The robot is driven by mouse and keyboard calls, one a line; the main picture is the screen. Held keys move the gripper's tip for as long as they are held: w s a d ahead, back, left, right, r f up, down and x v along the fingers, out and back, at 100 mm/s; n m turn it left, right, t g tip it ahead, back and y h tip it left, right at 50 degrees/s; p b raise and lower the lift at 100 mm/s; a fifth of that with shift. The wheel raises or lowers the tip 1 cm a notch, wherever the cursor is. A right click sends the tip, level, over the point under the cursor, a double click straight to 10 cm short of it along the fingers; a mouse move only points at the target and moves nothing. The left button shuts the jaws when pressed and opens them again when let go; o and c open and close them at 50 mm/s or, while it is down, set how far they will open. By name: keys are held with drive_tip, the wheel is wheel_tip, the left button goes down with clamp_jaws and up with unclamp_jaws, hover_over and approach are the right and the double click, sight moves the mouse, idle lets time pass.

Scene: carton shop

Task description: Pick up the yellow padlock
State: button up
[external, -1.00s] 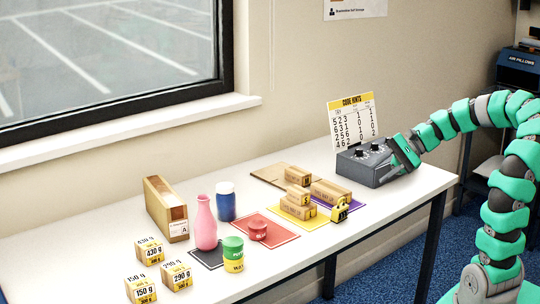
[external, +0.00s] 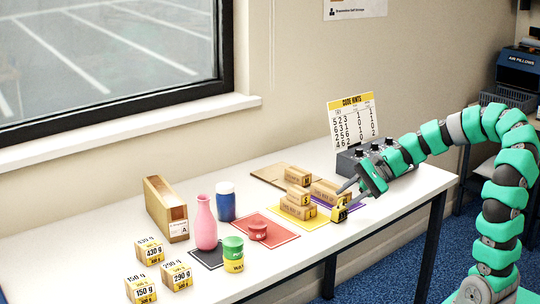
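The yellow padlock (external: 339,213) stands on the white table near its front edge, at the right corner of the yellow mat. My gripper (external: 346,196) reaches in from the right, just above and to the right of the padlock. Its two grey fingers look spread apart, with nothing seen between them. The fingertips are very close to the padlock's top. I cannot tell whether they touch it.
Small cartons (external: 299,197) are stacked on the yellow mat (external: 318,221), left of the padlock. A grey dial box (external: 350,163) stands behind my gripper. A pink bottle (external: 206,224), blue jar (external: 226,203) and several weight cubes (external: 176,275) are farther left. The table's right end is clear.

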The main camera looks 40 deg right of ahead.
clamp_jaws()
idle(1.5)
